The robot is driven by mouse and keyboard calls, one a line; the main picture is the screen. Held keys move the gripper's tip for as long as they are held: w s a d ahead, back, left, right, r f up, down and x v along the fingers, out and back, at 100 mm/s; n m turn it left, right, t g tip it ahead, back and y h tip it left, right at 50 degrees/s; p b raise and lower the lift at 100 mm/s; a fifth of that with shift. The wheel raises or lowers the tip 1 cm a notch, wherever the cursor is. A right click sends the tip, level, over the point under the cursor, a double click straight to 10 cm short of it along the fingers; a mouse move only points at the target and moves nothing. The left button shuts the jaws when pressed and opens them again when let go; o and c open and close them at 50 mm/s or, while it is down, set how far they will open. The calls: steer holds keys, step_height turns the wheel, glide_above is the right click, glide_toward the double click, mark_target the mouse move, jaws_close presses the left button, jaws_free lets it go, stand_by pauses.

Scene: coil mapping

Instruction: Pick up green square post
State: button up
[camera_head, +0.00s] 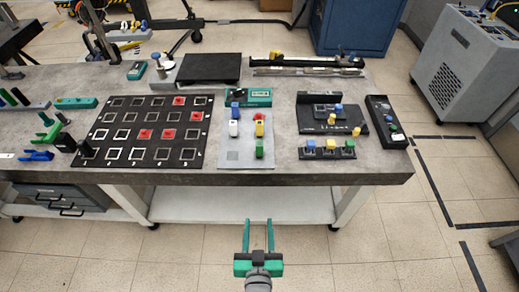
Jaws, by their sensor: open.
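A small green post (260,151) stands near the front right of a grey plate (234,161) on the table. It looks block-like, but it is too small to tell its exact shape. My gripper (258,222), with green fingers, is open and empty. It is in front of the table's front edge, below the post in the picture and well apart from it.
A black board (120,142) with square frames and red pieces lies left of the plate. The table's front edge (300,179) lies between my gripper and the plate.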

steer(key=w+r, duration=0.3)
steer(key=w, duration=0.6)
glide_toward(259, 150)
steer(key=w, duration=0.1)
steer(key=shift+g, duration=0.4)
steer(key=x, duration=0.4)
steer(key=shift+w+a+r, duration=0.1)
steer(key=shift+w+a, duration=0.15)
steer(key=shift+w, duration=0.15)
steer(key=x, duration=0.6)
steer(key=shift+d, duration=0.5)
steer(key=shift+s+a, duration=0.1)
steer(key=shift+a, duration=0.15)
steer(key=c, duration=0.4)
jaws_close()
